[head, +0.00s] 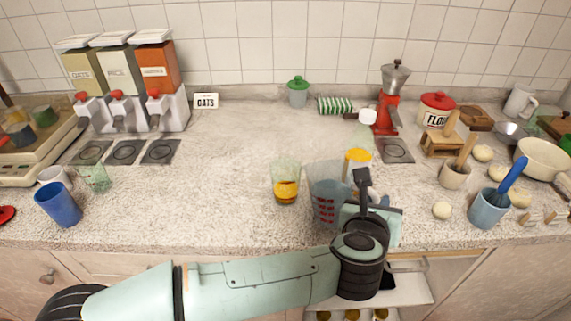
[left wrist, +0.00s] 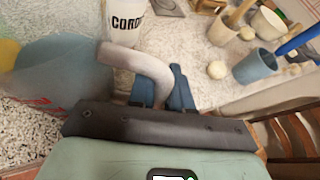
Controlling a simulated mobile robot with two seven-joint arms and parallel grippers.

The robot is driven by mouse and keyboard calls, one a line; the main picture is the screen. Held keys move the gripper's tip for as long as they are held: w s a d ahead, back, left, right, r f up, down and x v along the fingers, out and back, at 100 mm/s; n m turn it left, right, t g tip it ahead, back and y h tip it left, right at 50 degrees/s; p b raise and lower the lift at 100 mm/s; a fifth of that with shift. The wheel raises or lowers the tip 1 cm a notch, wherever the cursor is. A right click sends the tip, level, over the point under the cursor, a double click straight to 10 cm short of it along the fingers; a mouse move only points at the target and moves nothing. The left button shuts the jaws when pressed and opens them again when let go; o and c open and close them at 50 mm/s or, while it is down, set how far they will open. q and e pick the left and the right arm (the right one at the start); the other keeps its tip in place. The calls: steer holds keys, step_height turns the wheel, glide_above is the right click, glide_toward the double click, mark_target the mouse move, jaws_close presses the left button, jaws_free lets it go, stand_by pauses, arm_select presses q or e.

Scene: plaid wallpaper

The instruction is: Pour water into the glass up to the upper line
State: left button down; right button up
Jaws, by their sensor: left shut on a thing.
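A clear measuring jug (head: 325,195) with red markings is near the front edge of the counter in the head view. It also shows at the left of the left wrist view (left wrist: 50,75), with its grey handle (left wrist: 140,62) running to my fingers. My left gripper (left wrist: 165,90) is shut on that handle; my wrist partly covers this in the head view. I cannot tell whether the jug touches the counter. A glass (head: 286,172) with amber contents in its lower part stands left of the jug. Another clear glass (head: 96,176) with coloured marks stands at the far left. My right gripper is not in view.
A yellow-capped bottle (head: 357,160) stands close behind the jug. A blue cup (head: 58,204) is at the left, and a blue-grey cup (head: 488,209) with a blue-handled tool at the right. Dispensers (head: 120,75) stand back left. The counter's middle-left is clear.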

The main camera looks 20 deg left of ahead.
arm_select(q)
steer(key=w+a+r+n+g+h+p, duration=0.1)
steer(key=w+a+r+n+h+p, duration=0.1)
steer(key=r+p, duration=1)
steer(key=shift+a+n+h, duration=0.7)
steer(key=shift+a+n, duration=0.5)
steer(key=shift+a, duration=0.7)
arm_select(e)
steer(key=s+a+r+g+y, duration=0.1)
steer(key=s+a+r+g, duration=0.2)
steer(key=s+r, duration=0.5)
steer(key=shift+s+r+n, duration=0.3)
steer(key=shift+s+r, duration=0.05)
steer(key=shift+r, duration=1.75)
arm_select(q)
steer(key=shift+a+p, duration=0.1)
steer(key=shift+p, duration=0.25)
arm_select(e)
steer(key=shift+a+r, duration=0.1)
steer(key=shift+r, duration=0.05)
